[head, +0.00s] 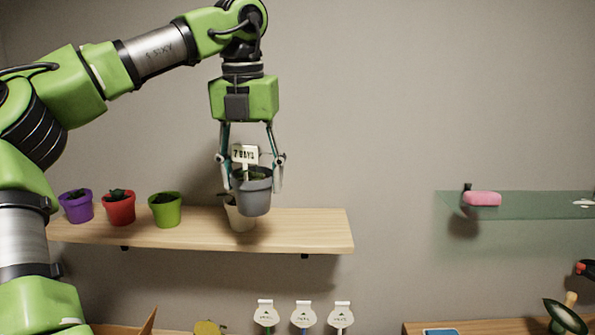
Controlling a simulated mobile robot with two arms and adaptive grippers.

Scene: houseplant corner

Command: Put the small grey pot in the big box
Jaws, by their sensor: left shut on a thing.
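The small grey pot (254,198) holds a plant and a white sign reading "7 DAYS" (245,154). My left gripper (251,186) points down and is shut on the grey pot, one finger on each side. The pot is in front of the wooden shelf and overlaps a cream pot behind it; I cannot tell its exact height over the shelf. At the bottom left edge, brown flap-like pieces (148,322) show, perhaps of the big box; the rest is out of view. My right gripper is not in view.
Purple (76,207), red (119,208) and green (165,211) pots and the cream pot (236,215) stand on the wooden shelf (310,232). At right, a glass shelf (530,205) holds a pink item (482,199). White tags (303,315) show below.

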